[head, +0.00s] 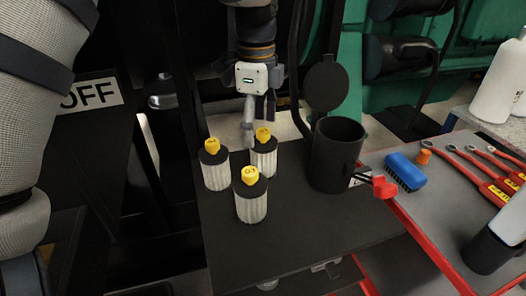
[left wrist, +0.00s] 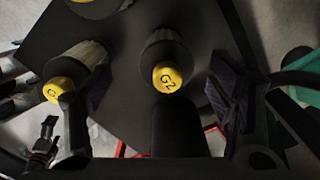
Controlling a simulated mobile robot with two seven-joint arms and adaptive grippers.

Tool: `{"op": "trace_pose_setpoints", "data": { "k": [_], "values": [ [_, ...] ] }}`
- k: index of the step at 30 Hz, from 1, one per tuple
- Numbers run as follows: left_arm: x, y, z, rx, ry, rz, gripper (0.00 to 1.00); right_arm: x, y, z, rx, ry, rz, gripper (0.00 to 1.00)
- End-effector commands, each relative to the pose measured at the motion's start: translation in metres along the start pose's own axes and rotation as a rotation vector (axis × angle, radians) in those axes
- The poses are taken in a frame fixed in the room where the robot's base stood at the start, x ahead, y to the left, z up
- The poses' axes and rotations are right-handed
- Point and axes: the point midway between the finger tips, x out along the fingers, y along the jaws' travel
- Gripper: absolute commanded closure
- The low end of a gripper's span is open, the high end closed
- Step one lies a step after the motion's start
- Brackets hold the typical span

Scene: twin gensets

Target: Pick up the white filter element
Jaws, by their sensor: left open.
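Three white pleated filter elements with black caps and yellow knobs stand upright on the dark table: a left one (head: 215,172), a back one (head: 264,162) and a front one (head: 250,202). My left gripper (head: 249,122) points down above and behind them, apart from them, with a white box on its wrist. In the left wrist view the open fingers (left wrist: 165,90) stand either side of a filter knob marked G2 (left wrist: 168,77). Another filter knob (left wrist: 59,92) is near the left finger and partly hidden by it. My right gripper is not in view.
A black canister (head: 335,158) with a raised lid (head: 326,86) stands right of the filters. A red-edged tray (head: 425,238) at the right holds a blue brush (head: 404,172), red-handled wrenches (head: 497,190) and a dark cup (head: 489,250). The table's front is clear.

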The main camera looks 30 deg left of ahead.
Motion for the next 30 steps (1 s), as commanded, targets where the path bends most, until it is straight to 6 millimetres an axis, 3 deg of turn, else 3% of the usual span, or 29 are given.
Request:
{"op": "trace_pose_setpoints", "data": {
  "k": [12, 21, 28, 30],
  "values": [
    [0.069, -0.006, -0.009, -0.001, -0.001, 0.001, 0.24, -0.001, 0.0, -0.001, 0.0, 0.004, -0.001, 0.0],
    [0.078, -0.006, -0.009, -0.001, 0.0, -0.002, 0.24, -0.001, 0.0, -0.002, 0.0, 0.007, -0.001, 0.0],
    [0.079, -0.006, -0.009, -0.001, 0.0, -0.001, 0.75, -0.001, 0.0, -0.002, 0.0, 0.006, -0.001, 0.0],
    [0.079, -0.006, -0.009, -0.001, 0.0, 0.0, 0.76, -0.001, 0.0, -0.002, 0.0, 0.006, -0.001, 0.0]
  ]
}}
